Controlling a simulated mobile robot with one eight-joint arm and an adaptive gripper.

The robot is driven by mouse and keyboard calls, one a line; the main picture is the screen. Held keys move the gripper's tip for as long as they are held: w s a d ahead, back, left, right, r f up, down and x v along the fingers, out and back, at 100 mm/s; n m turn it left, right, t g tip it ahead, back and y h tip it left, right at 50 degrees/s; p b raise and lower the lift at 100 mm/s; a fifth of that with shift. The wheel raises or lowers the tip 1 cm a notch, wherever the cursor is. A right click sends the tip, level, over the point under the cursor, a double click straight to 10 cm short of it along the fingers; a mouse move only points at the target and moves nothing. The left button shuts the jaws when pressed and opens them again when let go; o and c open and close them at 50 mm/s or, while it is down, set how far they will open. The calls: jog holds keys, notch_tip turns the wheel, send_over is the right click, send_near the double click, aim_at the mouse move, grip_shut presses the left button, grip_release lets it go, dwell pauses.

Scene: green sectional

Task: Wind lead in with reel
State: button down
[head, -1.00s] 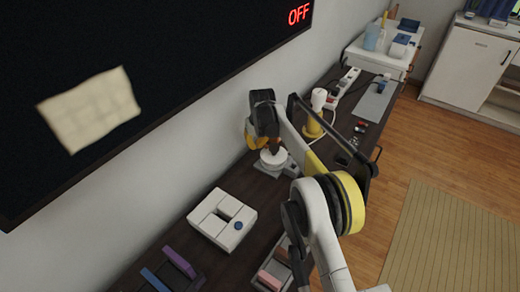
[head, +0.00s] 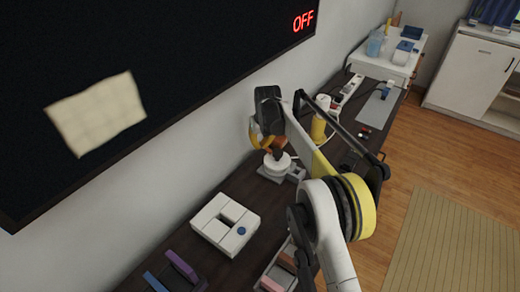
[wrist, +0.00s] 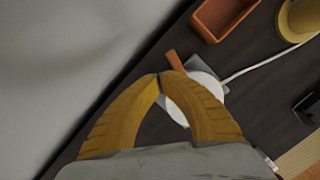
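The reel is a round white disc (head: 279,163) on a grey base (head: 296,174), on the dark counter beside the wall. It shows in the wrist view (wrist: 206,84), partly hidden behind my fingers. An orange handle-like piece (wrist: 174,60) sticks out just beyond my fingertips. A white lead (wrist: 262,65) runs from the reel toward a yellow cylinder (wrist: 297,22). My gripper (wrist: 164,77) has yellow fingers whose tips meet over the reel's edge at the orange piece. Whether that piece is pinched between them I cannot tell. In the head view my gripper (head: 262,140) is just above the reel.
The wall and dark screen (head: 160,60) rise close on the left. An orange open box (wrist: 222,15) stands beside the reel. A white block-like unit (head: 225,224) sits nearer, and a power strip (head: 346,90) lies farther along the counter. The wooden floor at right is open.

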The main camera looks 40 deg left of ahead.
jog(key=v, duration=0.8)
jog(key=s+a+f+m+t+p, duration=0.1)
jog(key=s+f+m+t+p, duration=0.2)
jog(key=m, duration=1.4)
jog(key=s+a+f+m+t+p, duration=0.1)
jog(key=s+m+t+p, duration=0.2)
jog(key=m, duration=1.4)
jog(key=shift+g, duration=0.4)
jog(key=x, duration=0.2)
jog(key=b+x, duration=0.1)
jog(key=x, duration=0.2)
jog(key=s+b+x, duration=0.1)
jog(key=x, duration=0.1)
jog(key=shift+w+a+f, duration=0.15)
jog(key=shift+a+f, duration=0.25)
jog(key=shift+f, duration=0.25)
jog(key=w, duration=0.1)
jog(key=w+b, duration=0.1)
jog(key=w, duration=0.1)
jog(key=shift+w+d+f, duration=0.15)
jog(key=shift+d+f, duration=0.05)
jog(key=shift+d, duration=0.15)
jog(key=shift+w+d+r+b, duration=0.1)
jog(key=shift+w+b, duration=0.25)
jog(key=shift+w, duration=0.15)
